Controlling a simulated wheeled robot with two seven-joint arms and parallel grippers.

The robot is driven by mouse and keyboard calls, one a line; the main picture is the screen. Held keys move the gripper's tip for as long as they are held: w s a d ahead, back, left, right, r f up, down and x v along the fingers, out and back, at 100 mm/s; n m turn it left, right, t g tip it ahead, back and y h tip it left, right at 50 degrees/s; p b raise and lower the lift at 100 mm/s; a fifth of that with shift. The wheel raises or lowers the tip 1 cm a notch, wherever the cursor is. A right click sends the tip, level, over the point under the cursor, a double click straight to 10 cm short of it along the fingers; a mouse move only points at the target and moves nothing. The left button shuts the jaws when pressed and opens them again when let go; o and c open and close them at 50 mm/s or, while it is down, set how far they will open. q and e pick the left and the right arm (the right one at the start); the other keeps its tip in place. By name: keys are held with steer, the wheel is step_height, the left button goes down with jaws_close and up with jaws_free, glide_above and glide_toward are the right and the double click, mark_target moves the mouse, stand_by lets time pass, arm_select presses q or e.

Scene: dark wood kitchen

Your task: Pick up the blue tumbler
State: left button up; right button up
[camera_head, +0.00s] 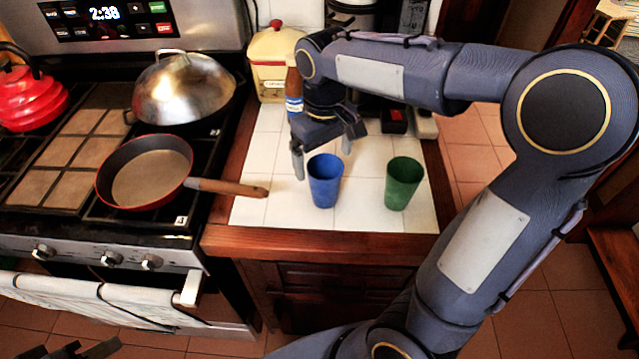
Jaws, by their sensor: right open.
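The blue tumbler (325,184) stands upright on the white tiled counter (363,215), left of the green tumbler (403,184). My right gripper (322,154) is open and points down at the blue tumbler from behind and above. One finger shows left of the tumbler's rim and the other behind its right side. Whether either finger touches it cannot be told. The gripper holds nothing. A dark part at the bottom left edge seems to be my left gripper (85,350); it is mostly cut off and its jaws cannot be made out.
A red frying pan (147,178) on the stove has its handle reaching over the counter's left edge. A brown bottle (294,90) and a cream canister (272,65) stand at the back, close to my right gripper. The counter's front strip is clear.

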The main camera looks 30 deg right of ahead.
mark_target(325, 167)
step_height(325, 167, down, 4)
steer(key=shift+d+r, duration=0.15)
steer(key=c, duration=1.3)
steer(key=shift+r, duration=0.1)
